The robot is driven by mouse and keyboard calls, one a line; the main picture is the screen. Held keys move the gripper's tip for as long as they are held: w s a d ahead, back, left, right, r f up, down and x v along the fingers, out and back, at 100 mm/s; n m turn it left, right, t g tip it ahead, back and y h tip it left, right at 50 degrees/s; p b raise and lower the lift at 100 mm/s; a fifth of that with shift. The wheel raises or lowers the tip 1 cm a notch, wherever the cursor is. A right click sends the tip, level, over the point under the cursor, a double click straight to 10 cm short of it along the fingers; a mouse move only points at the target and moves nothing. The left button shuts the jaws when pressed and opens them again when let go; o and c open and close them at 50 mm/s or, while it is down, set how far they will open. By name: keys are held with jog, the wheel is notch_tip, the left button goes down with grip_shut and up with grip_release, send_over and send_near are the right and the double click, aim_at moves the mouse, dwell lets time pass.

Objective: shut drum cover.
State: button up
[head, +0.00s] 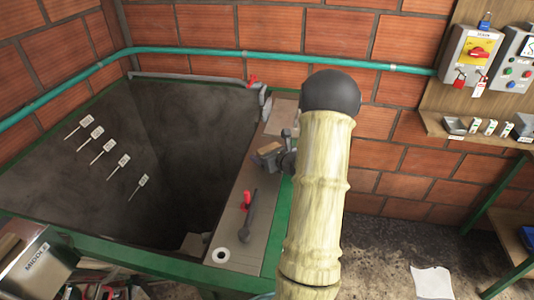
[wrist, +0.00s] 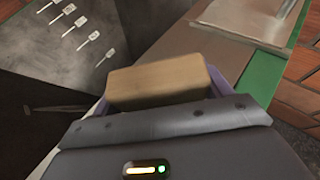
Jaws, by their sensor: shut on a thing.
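My gripper (head: 268,161) is above the grey ledge on the right side of the dark pit. It is shut on a tan block (wrist: 158,80), which lies between its purple-edged jaws in the wrist view. The same tan block (head: 270,147) shows small in the head view. A flat grey plate (head: 281,115) lies on the ledge just beyond the gripper, and it also shows at the top of the wrist view (wrist: 250,22). I cannot tell for sure which part is the drum cover. My arm hides part of the ledge's right side.
The deep pit (head: 170,150) has a green rim and several white tags on its left wall. A red-handled lever (head: 247,215) stands on the ledge. A teal pipe (head: 220,52) runs along the brick wall. A control box (head: 470,55) hangs at right. Paper (head: 432,282) lies on the floor.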

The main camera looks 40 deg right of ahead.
jog(key=shift+f, duration=0.15)
jog(key=o, duration=1.1)
jog(key=shift+r, duration=0.25)
jog(key=shift+s, duration=0.35)
jog(key=b+v, duration=0.3)
jog(key=v, duration=0.8)
jog(key=shift+s+r, duration=0.1)
jog(key=shift+s, duration=0.05)
